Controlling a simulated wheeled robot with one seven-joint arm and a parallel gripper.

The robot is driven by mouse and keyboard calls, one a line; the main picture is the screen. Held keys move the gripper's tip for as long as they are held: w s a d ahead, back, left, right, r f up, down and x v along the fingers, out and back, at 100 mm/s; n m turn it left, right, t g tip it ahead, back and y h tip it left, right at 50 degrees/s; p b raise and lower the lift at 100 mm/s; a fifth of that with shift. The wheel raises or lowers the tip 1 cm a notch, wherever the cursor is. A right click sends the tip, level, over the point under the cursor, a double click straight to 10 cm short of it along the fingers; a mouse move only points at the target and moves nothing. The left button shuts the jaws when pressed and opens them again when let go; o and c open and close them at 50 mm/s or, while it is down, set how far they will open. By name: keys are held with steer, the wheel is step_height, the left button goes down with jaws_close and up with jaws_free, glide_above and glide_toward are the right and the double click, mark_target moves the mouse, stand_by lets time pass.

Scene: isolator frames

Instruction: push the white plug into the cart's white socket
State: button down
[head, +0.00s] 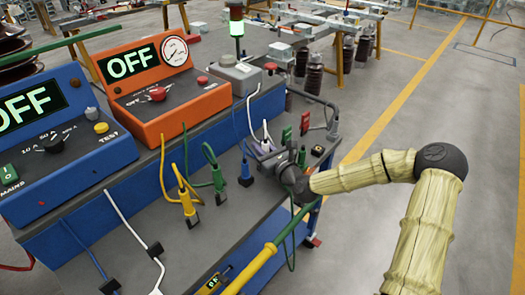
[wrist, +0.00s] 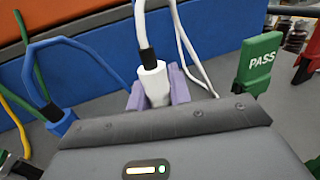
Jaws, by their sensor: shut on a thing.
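The white plug (wrist: 153,82) stands between the two lavender fingers of my gripper (wrist: 158,90) in the wrist view. The fingers touch its sides, and a white cord with a dark sleeve rises from its top. In the head view my gripper (head: 263,145) is over the right part of the cart top (head: 228,211), at the end of my pale arm. The plug is very small there and its lower end is hidden. I cannot make out the white socket in either view, so I cannot tell how the plug lies to it.
A blue tester (head: 70,155) and an orange tester (head: 168,107), both reading OFF, stand at the left. Yellow (head: 188,208), green (head: 219,182) and blue (head: 246,174) plugs stand nearby. A green PASS tag (wrist: 260,62) is right of my gripper. Open floor lies right of the cart.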

step_height(320, 180, up, 8)
steer(key=p, duration=0.1)
steer(key=shift+r, duration=0.25)
stand_by(0.4)
